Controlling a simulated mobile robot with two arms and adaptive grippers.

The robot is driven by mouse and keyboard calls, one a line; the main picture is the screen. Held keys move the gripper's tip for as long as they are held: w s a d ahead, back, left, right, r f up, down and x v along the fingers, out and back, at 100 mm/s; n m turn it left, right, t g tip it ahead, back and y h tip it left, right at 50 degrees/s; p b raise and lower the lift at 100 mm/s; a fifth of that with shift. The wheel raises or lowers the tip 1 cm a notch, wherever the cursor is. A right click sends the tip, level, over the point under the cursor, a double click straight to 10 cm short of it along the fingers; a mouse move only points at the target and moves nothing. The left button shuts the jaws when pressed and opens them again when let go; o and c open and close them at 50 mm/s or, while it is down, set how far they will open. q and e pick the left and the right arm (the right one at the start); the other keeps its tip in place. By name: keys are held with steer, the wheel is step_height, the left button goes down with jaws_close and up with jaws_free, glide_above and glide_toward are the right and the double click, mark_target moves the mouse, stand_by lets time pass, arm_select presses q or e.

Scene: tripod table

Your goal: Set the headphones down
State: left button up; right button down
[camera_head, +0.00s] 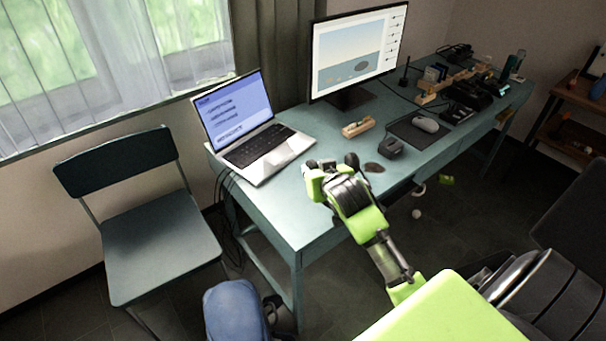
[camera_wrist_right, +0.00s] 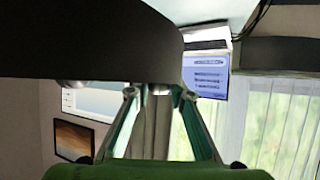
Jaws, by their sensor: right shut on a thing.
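My right gripper (camera_head: 330,170) is over the near part of the teal desk (camera_head: 290,205), in front of the laptop. Dark parts show around its fingers; they look like the headphones, but gripper and object are hard to tell apart there. In the right wrist view my right gripper (camera_wrist_right: 153,95) has its two fingers reaching up to a large dark shape, which I take to be the headphones (camera_wrist_right: 80,40). The gripper is shut on it. Its full shape is cut off, and I cannot tell whether it touches the desk. My left gripper is not in view.
An open laptop (camera_head: 255,145) stands just behind the gripper. A monitor (camera_head: 357,55), small wooden stand (camera_head: 358,127), black object (camera_head: 391,147) and mouse (camera_head: 425,124) on a dark pad lie farther along. A chair (camera_head: 160,235) stands left. The near-left desk corner is bare.

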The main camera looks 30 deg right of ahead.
steer(key=w+f, duration=0.4)
steer(key=w, duration=0.1)
steer(key=w+f, duration=0.2)
steer(key=shift+w+a+f, duration=0.25)
steer(key=shift+f, duration=0.15)
steer(key=shift+w+f, duration=0.15)
steer(key=shift+f, duration=1.55)
steer(key=shift+f, duration=0.2)
steer(key=c, duration=1.8)
jaws_free()
steer(key=shift+r, duration=0.1)
steer(key=shift+r, duration=0.15)
steer(key=v, duration=1.2)
steer(key=shift+p, duration=0.3)
